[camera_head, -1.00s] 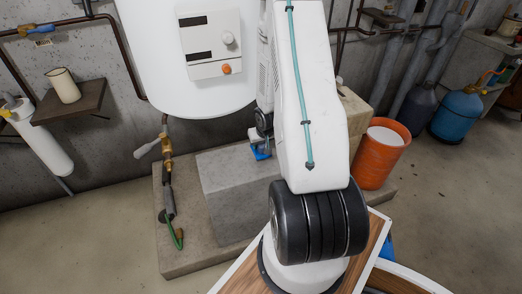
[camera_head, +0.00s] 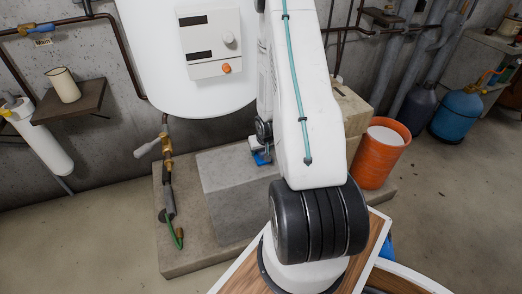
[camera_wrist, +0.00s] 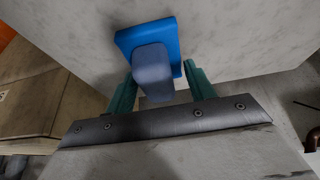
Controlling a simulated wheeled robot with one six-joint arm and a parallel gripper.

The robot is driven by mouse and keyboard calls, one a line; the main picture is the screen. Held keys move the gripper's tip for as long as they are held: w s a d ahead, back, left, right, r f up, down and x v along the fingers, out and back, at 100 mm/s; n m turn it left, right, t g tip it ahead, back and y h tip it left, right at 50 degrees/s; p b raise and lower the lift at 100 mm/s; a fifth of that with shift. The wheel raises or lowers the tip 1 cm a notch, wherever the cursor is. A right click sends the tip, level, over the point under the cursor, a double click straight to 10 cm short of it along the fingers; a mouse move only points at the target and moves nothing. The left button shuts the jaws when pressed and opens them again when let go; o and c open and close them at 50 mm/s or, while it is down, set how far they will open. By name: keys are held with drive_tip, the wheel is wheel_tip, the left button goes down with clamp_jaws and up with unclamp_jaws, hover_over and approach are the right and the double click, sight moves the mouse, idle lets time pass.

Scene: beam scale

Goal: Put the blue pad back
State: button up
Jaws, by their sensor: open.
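The blue pad (camera_wrist: 130,42) shows at the top middle of the wrist view, flat against a pale grey concrete surface. A grey-blue block-like handle (camera_wrist: 153,65) stands out from it towards me. My gripper (camera_wrist: 159,76) is open, with one teal finger on each side of the handle. A gap shows beside the handle, so I see no grip on it. In the head view the pad (camera_head: 261,159) is a small blue patch by the top of the concrete block (camera_head: 229,198), partly hidden by my arm. My gripper (camera_head: 257,146) is just above it there.
A white tank with a control panel (camera_head: 211,45) hangs above the block. A valve pipe with a green end (camera_head: 169,190) stands left of it. An orange bucket (camera_head: 381,155) and a tan box (camera_head: 349,108) are on the right. Floor at the left front is clear.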

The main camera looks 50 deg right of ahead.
drive_tip(key=s+a+r+n, duration=0.1)
drive_tip(key=a+r, duration=0.4)
drive_tip(key=r, duration=0.5)
drive_tip(key=s+a+r+g+h, duration=0.1)
drive_tip(key=a+r, duration=0.4)
drive_tip(key=r, duration=0.5)
drive_tip(key=s+a+r+n, duration=0.1)
drive_tip(key=a+r, duration=0.4)
drive_tip(key=r, duration=0.6)
drive_tip(key=s+a+r+n+y, duration=0.1)
drive_tip(key=s+a+r+n, duration=0.1)
drive_tip(key=s+a+r, duration=0.4)
drive_tip(key=s+a+r+n+g+y, duration=0.1)
drive_tip(key=s+a+r, duration=0.4)
drive_tip(key=s+a, duration=0.5)
drive_tip(key=a+n+y, duration=0.1)
drive_tip(key=a, duration=0.2)
drive_tip(key=shift+s+a+r+g, duration=0.25)
drive_tip(key=shift+a+r+g, duration=0.05)
drive_tip(key=shift+r, duration=0.1)
